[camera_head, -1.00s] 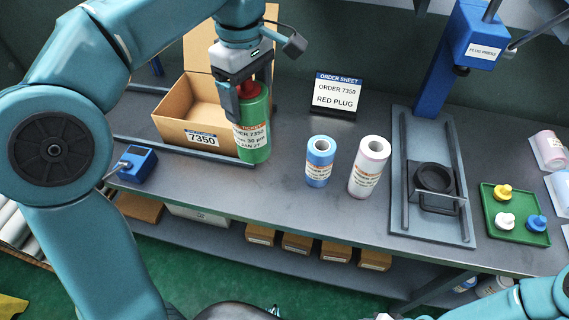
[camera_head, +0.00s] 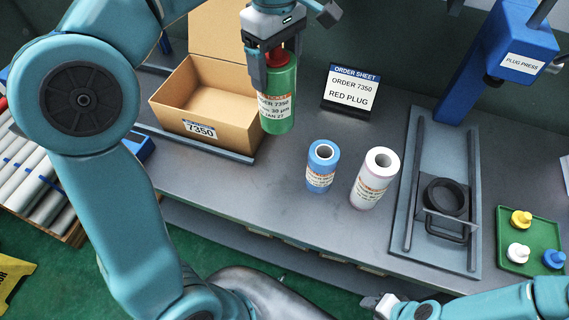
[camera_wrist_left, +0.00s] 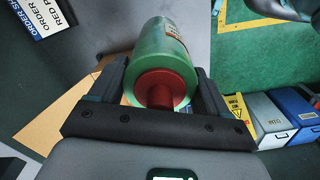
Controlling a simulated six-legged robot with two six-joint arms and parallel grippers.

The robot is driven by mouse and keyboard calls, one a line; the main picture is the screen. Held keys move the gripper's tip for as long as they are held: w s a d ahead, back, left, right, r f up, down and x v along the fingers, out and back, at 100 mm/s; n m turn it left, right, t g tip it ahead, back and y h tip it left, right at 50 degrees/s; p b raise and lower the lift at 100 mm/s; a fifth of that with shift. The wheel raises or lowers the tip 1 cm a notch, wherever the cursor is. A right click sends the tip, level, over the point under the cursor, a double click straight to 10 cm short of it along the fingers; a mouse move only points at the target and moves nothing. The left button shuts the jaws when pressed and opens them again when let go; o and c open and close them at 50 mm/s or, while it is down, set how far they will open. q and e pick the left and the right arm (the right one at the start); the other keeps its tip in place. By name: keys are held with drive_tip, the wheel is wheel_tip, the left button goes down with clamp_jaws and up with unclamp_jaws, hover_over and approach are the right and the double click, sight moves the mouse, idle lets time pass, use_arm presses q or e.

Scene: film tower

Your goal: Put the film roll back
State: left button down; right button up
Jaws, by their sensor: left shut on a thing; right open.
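My left gripper (camera_head: 270,62) is shut on the upper end of a green film roll (camera_head: 279,100), which has a red plug in its top end. The roll hangs nearly upright by the right side of the open cardboard box (camera_head: 184,101) marked 7350. I cannot tell whether it touches the box. In the left wrist view the green roll (camera_wrist_left: 164,48) and red plug (camera_wrist_left: 160,88) lie between the fingers. My right gripper (camera_head: 384,304) is open and empty at the bottom, in front of the bench.
A blue roll (camera_head: 320,172) and a white roll (camera_head: 371,185) stand on the bench. The order sheet (camera_head: 350,92) reads 7350, red plug. The blue plug press (camera_head: 491,60) and a green tray (camera_head: 529,251) of plugs are at right. Bench space left of the blue roll is clear.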

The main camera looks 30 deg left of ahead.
use_arm(q)
drive_tip(key=shift+w, duration=0.3)
drive_tip(key=shift+s+f, duration=0.1)
drive_tip(key=shift+f, duration=0.15)
wheel_tip(320, 180, down, 19)
drive_tip(key=b, duration=0.1)
drive_tip(key=shift+s+f, duration=0.15)
drive_tip(key=shift+s, duration=0.05)
use_arm(e)
drive_tip(key=shift+w+f, duration=0.15)
drive_tip(key=shift+f, duration=0.6)
use_arm(q)
drive_tip(key=shift+b, duration=0.3)
drive_tip(key=shift+f, duration=0.2)
unclamp_jaws()
use_arm(e)
drive_tip(key=shift+f, duration=0.15)
use_arm(q)
drive_tip(key=shift+r, duration=0.1)
